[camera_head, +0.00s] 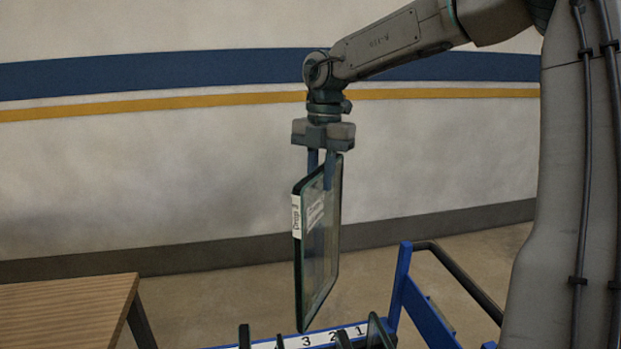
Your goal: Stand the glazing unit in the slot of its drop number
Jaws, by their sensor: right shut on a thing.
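My right gripper (322,172) points down and is shut on the top edge of the glazing unit (319,265). The unit is a glass pane with a dark edge, held upright and seen nearly edge-on. A white label on its near edge seems to read "Drop 3". A second white label shows on its face. The blue rack (268,341) is at the bottom, with a white number strip (322,338) reading 3, 2, 1 from left to right. The unit's lower end overlaps the strip near the 3 and 2; I cannot tell its height above the slots. My left gripper is out of view.
Dark uprights (244,337) rise from the rack, whose lower part is cut off. A blue post (400,286) and a dark rail (458,279) stand at its right. A wooden table (65,308) is at lower left. A wall is behind.

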